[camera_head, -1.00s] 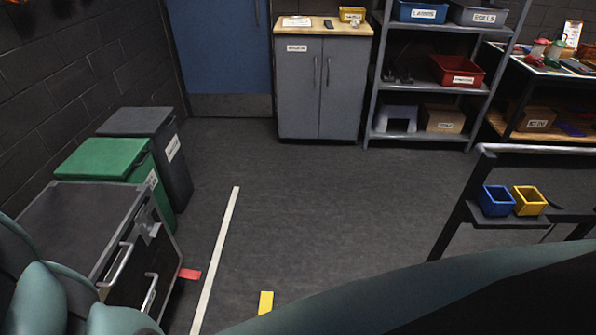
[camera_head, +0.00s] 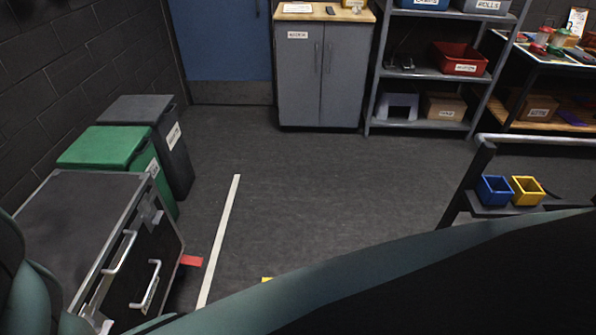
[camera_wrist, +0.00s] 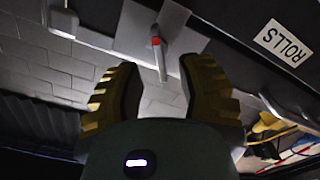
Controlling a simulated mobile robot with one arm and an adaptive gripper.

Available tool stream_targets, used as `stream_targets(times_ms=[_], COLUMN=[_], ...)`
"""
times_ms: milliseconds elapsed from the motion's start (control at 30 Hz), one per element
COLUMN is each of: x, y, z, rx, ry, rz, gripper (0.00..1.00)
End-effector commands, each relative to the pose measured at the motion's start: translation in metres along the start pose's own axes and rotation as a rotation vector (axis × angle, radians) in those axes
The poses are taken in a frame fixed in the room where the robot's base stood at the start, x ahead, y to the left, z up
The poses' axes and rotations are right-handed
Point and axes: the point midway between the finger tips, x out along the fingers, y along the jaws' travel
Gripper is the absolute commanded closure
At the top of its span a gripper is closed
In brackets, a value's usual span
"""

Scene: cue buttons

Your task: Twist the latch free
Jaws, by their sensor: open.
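In the wrist view a latch (camera_wrist: 160,57) shows as a thin light lever with a red spot, on a pale plate (camera_wrist: 135,22) fixed to a dark surface. My gripper (camera_wrist: 158,75) has two yellow ridged fingers, spread apart with nothing between them. The lever lies ahead of the gap between the fingertips; I see no contact. In the head view a dark case (camera_head: 88,205) with metal edges and silver handles stands at the lower left. A small grey plate (camera_head: 150,212) is on its front; its detail is too small to tell. The gripper is not visible there.
A green bin (camera_head: 103,146) and a dark grey bin (camera_head: 133,108) stand behind the case. A label reading ROLLS (camera_wrist: 285,42) shows in the wrist view.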

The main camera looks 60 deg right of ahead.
Motion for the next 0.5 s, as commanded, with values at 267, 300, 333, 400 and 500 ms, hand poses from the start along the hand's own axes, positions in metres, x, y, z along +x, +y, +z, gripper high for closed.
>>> stream_targets(times_ms=[267, 300, 333, 400, 500], x=[0.029, 0.031, 0.033, 0.035, 0.037], y=[-0.001, -0.001, -0.001, -0.001, -0.001], z=[0.0, 0.0, 0.0, 0.0, 0.0], rx=[0.0, 0.0, 0.0, 0.0, 0.0], ry=[0.002, 0.001, 0.0, -0.001, -0.001], rz=[-0.002, -0.003, -0.003, -0.003, -0.002], gripper=[0.63, 0.63, 0.63, 0.63, 0.63])
